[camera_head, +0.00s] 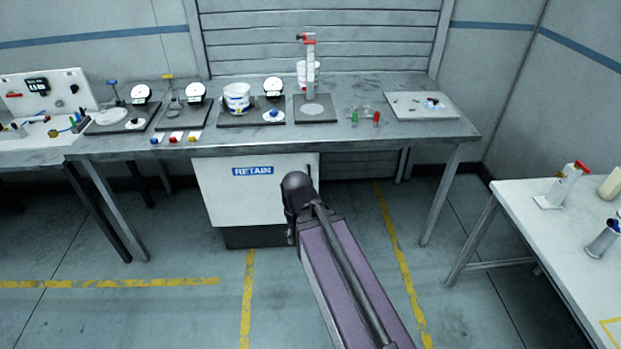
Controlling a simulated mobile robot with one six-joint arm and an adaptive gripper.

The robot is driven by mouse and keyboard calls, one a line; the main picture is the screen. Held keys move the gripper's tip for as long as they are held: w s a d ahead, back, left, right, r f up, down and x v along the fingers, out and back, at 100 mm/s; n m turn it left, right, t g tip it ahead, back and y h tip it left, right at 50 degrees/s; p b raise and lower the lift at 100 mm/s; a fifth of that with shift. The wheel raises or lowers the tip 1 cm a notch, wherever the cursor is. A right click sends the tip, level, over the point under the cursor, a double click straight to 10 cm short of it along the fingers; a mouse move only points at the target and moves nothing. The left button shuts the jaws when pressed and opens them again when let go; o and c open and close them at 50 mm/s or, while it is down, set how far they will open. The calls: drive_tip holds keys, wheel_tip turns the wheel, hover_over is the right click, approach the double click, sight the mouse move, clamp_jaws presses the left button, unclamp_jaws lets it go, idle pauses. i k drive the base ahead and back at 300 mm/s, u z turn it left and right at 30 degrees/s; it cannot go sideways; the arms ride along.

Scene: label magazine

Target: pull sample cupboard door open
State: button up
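The sample cupboard (225,195) is a white box under the middle table, with a blue label reading RETAIN on its front. Its door (240,208) looks closed, flush with the front. My arm reaches up from the bottom right, and its dark end is in front of the cupboard's right side. My gripper's fingers are hidden behind the arm, so I cannot tell whether they are open or touch anything. The door's right edge and any handle there are partly hidden by my arm.
The steel table (345,140) above carries dial gauges, a white tub (236,98), a red-topped stand (310,65) and a tray (420,105). A white table (535,215) stands at right. The floor before the cupboard is clear, with yellow lines (247,300).

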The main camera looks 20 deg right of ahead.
sight(238, 190)
drive_tip(key=z, duration=0.05)
drive_tip(key=i, duration=0.95)
drive_tip(key=u, duration=0.05)
